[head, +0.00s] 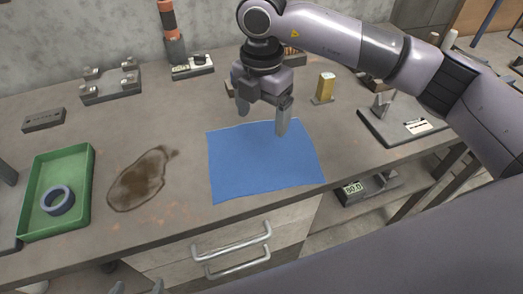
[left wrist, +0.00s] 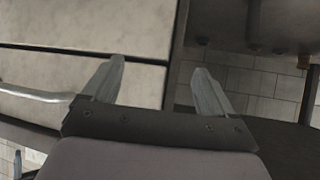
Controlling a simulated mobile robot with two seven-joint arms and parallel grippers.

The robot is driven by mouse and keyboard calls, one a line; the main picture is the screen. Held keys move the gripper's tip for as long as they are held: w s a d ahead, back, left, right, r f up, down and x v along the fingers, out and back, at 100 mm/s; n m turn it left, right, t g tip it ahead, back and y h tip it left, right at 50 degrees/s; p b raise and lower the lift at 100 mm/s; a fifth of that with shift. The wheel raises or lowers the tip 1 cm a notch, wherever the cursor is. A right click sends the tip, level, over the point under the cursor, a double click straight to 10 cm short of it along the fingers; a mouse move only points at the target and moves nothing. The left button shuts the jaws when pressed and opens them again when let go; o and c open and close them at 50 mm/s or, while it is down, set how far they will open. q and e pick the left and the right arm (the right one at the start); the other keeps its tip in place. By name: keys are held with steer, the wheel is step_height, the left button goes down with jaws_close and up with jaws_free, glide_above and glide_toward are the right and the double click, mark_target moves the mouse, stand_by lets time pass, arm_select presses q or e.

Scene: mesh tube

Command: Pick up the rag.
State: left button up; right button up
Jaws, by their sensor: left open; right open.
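The rag (head: 255,170) is a flat blue cloth lying on the grey workbench near its front edge in the head view. My right gripper (head: 262,123) is open and empty at the rag's far edge. Its right finger overlaps the cloth in the picture; I cannot tell whether it touches. Its left finger is beyond the far edge. My left gripper (head: 131,288) shows only as fingertips at the bottom of the head view, below the bench's front edge. In the left wrist view the same gripper (left wrist: 156,85) is open with nothing between its fingers.
A dark brown stain (head: 138,182) lies left of the rag. A green tray (head: 84,185) with a grey ring (head: 57,200) stands further left. A yellow block (head: 325,88) stands behind right. Drawer handles (head: 232,242) protrude from the bench front.

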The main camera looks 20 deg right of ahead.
step_height(320, 180, down, 9)
steer(key=b, duration=0.5)
steer(key=shift+f+b, duration=0.1)
steer(key=shift+b, duration=0.25)
jaws_close()
step_height(320, 180, up, 12)
steer(key=p, duration=0.7)
steer(key=shift+p, duration=0.35)
step_height(320, 180, up, 9)
glide_above(262, 154)
steer(key=shift+w, duration=0.1)
